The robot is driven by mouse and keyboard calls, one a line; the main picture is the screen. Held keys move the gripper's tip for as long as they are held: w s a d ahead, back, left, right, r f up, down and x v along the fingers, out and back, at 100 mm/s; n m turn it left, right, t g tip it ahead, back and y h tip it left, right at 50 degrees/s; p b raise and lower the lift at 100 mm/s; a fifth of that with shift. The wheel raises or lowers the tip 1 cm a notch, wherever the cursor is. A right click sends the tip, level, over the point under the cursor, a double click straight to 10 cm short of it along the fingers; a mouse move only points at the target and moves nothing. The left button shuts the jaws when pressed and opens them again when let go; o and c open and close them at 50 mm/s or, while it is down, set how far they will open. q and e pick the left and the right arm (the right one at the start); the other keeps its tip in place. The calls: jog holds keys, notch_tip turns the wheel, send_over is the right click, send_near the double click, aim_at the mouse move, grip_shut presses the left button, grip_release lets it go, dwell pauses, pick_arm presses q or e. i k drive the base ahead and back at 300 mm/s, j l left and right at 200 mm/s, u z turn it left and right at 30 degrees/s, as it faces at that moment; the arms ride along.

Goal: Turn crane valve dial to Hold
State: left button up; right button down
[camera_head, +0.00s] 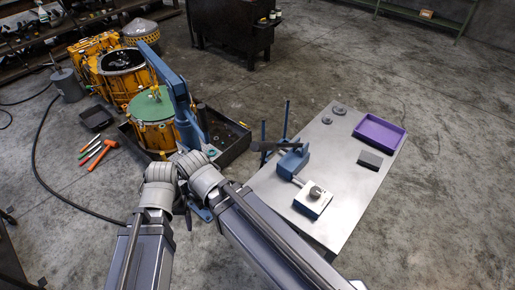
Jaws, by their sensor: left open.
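A white block with a round grey knob (315,191) sits on the near part of the metal table; it looks like the valve dial, but its markings are too small to read. A blue pump-like body (292,161) with a rod lies just behind it. The blue crane (172,88) stands left of the table, its arm reaching over the yellow housing with a green top (152,104). My left gripper (188,214) is open, low between my arm links, left of the table and apart from the knob. It is partly hidden. My right gripper does not show.
A purple tray (380,134), a dark grey block (371,159) and small round parts (339,109) lie on the metal table (345,185). A black tray (232,143) lies under the crane. Hand tools (97,152) and a cable lie on the floor at left. Floor right of the table is clear.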

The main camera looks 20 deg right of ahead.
aim_at(314, 192)
jog(key=z, duration=1.5)
